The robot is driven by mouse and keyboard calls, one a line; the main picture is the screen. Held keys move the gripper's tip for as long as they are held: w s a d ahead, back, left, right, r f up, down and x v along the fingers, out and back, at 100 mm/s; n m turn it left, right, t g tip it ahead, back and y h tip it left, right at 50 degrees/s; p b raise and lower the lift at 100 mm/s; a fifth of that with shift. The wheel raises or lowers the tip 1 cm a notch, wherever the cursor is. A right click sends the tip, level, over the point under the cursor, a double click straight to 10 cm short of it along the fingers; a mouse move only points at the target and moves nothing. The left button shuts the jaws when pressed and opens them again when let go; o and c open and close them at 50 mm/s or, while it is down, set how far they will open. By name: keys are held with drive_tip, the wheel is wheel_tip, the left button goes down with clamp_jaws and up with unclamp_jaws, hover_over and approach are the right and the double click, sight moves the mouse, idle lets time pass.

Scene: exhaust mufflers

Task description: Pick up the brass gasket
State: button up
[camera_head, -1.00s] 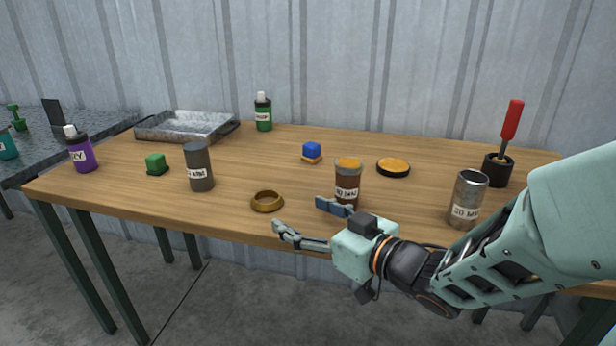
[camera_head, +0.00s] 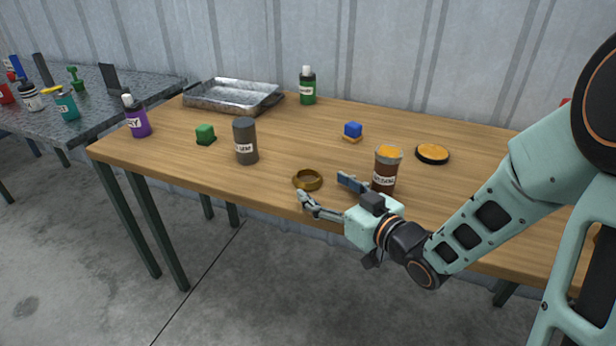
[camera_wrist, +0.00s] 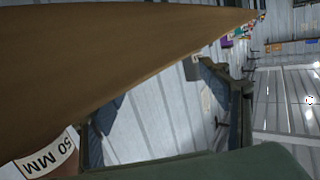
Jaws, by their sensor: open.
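The brass gasket (camera_head: 307,180) is a gold ring lying flat near the front edge of the wooden table (camera_head: 190,165) in the head view. My gripper (camera_head: 325,190) is open and empty, just in front of and to the right of the ring. One finger is near the ring's front side and the other is to its right, near a brown cylinder (camera_head: 386,172). In the wrist view my open fingers (camera_wrist: 160,100) show with the tilted table edge and the brown cylinder's "50 MM" label (camera_wrist: 48,158). I cannot make out the gasket there.
A dark grey cylinder (camera_head: 245,142) stands left of the ring.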

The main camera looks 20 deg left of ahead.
sight(301, 171)
drive_tip(key=x, duration=0.3)
drive_tip(key=b+x, duration=0.1)
drive_tip(key=x, duration=0.1)
drive_tip(key=shift+w+d+f, duration=0.1)
drive_tip(key=shift+w+f, duration=0.15)
drive_tip(key=c, duration=1.3)
drive_tip(key=shift+o, duration=0.2)
drive_tip(key=shift+r, duration=0.2)
